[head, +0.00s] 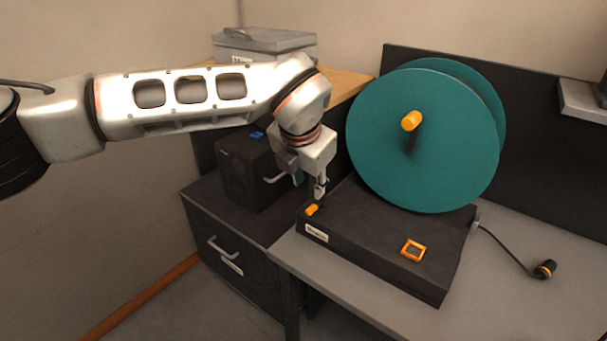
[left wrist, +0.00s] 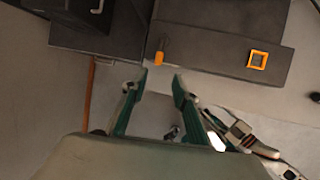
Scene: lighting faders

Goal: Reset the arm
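A black box-shaped unit (head: 380,245) sits on the grey desk (head: 340,290). A short orange-tipped lever (head: 312,209) is at its left end, and the lever shows in the left wrist view (left wrist: 160,55). My left gripper (head: 319,190) is just above the lever in the head view. In the left wrist view its fingers (left wrist: 161,80) are apart, with nothing between them. The lever lies beyond the fingertips there; contact is not seen. A pale and dark part of my body, seemingly my right arm, shows at the lower right; its finger state is unclear.
A large teal double disc (head: 425,160) with an orange knob (head: 411,121) stands behind the unit. An orange square frame (head: 413,250) is on the unit. A corded plug (head: 545,269) lies right. A dark drawer cabinet (head: 235,240) and black box (head: 245,180) stand left.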

